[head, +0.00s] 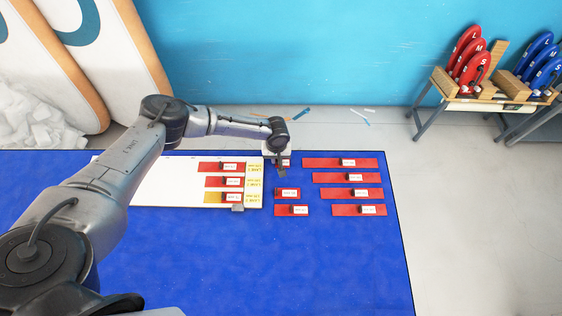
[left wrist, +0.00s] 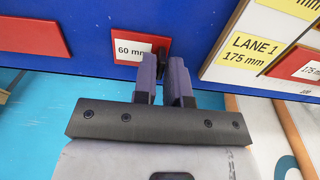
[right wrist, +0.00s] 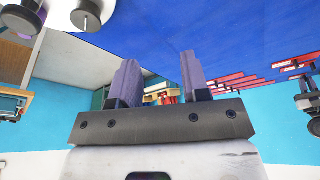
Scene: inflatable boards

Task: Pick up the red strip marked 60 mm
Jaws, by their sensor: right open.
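The red strip marked 60 mm (left wrist: 50,25) lies on the blue mat in the left wrist view, with a white label and a small black grip block at its end. In the head view it shows partly, under my left gripper (head: 283,173). My left gripper (left wrist: 163,62) has its fingers close together around the black block, with only a narrow gap. Whether the strip is clear of the mat cannot be told. My right gripper (right wrist: 157,65) is open and empty, away from the strips.
A white lane board (head: 160,185) with red and yellow strips lies left of the strip. Two short red strips (head: 287,193) (head: 284,210) lie in front of it, and several longer ones (head: 320,162) to the right. A rack of red and blue fins (head: 468,104) stands back right.

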